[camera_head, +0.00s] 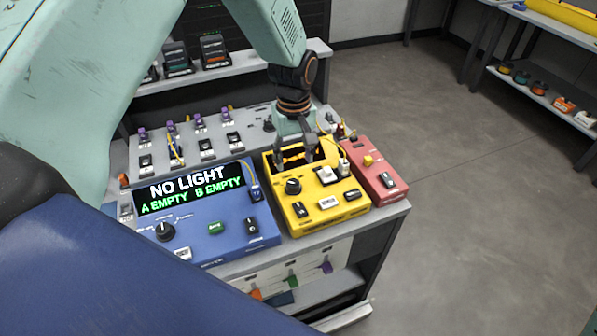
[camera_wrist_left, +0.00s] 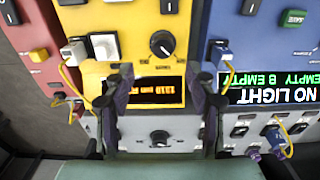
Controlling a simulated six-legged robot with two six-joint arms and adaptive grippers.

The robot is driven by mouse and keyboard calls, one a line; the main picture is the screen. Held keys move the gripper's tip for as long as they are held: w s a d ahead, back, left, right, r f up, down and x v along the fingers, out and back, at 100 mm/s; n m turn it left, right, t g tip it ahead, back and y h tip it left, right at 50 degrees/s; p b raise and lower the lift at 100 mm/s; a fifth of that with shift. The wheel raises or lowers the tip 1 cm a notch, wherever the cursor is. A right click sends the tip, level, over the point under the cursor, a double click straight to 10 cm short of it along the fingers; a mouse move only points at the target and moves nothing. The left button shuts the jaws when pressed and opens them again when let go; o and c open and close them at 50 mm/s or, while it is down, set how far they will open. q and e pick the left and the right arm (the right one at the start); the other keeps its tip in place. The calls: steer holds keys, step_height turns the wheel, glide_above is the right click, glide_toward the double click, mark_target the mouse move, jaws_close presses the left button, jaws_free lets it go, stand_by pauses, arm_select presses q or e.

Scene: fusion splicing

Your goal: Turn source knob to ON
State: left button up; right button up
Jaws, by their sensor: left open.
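A yellow box (camera_head: 322,211) stands on the bench, with a black knob (camera_head: 292,186) on its top and a lit orange display. In the left wrist view the black knob (camera_wrist_left: 161,45) has a pale pointer line, and the display (camera_wrist_left: 158,91) reads about 1310 nm. A smaller dark knob (camera_wrist_left: 160,139) sits on a grey panel there. I cannot read which knob is marked source. My left gripper (camera_head: 298,155) reaches down over the back of the yellow box, by its display. Its fingers are apart and empty, and show either side of the display. My right gripper is in neither view.
A blue box (camera_head: 236,222) on the left shows NO LIGHT, A EMPTY and B EMPTY. A red box (camera_head: 366,176) stands at the right. A yellow cable and plugs are close to the gripper. Grey panels with several connectors lie behind. Open floor is at the right.

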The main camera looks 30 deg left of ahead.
mark_target(293, 183)
arm_select(q)
steer(key=f, duration=0.7)
steer(key=shift+s+a+f, duration=0.1)
steer(key=shift+s+f, duration=0.1)
steer(key=shift+s+a+f, duration=0.1)
steer(key=shift+f, duration=0.05)
steer(key=shift+f, duration=0.1)
steer(key=c, duration=1.2)
